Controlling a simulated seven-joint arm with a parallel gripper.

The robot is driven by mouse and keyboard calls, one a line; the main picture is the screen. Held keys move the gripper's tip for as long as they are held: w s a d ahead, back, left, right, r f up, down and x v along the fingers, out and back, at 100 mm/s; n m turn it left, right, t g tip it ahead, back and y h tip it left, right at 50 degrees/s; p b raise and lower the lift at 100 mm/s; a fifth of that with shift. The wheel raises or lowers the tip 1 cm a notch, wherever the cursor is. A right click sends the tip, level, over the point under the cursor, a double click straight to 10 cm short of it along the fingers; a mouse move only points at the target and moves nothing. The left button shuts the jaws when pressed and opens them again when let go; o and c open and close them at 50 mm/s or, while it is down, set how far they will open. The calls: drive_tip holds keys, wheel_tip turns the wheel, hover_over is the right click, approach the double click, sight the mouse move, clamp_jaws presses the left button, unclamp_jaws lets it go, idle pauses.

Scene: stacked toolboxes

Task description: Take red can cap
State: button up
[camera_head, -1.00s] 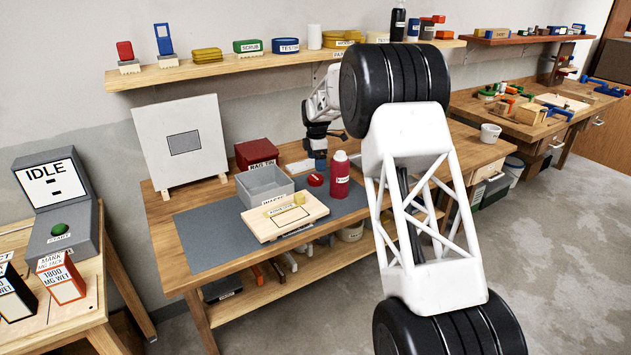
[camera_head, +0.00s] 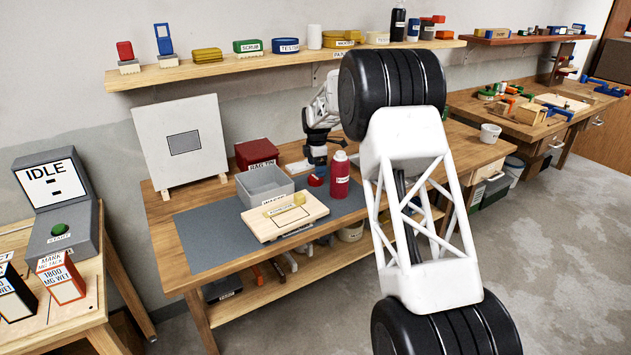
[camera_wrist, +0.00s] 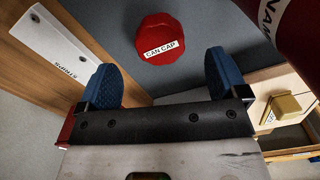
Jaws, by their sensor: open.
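The red can cap (camera_head: 316,181) lies on the grey mat, left of the red can (camera_head: 340,182). In the wrist view the cap (camera_wrist: 160,32) is an octagonal red piece with a white "CAN CAP" label, beyond and between the fingertips. My gripper (camera_wrist: 160,78) is open and empty, with its two blue finger pads apart. The can's side (camera_wrist: 293,30) also shows at the upper right of the wrist view, close to the right finger.
A grey open bin (camera_head: 264,190) and a wooden board (camera_head: 262,228) with a yellow block (camera_head: 299,199) stand left and in front. A red box (camera_head: 256,153) is behind.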

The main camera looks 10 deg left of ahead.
drive_tip(key=shift+f, duration=0.1)
drive_tip(key=shift+f, duration=2.5)
drive_tip(key=c, duration=1)
drive_tip(key=shift+r, duration=5)
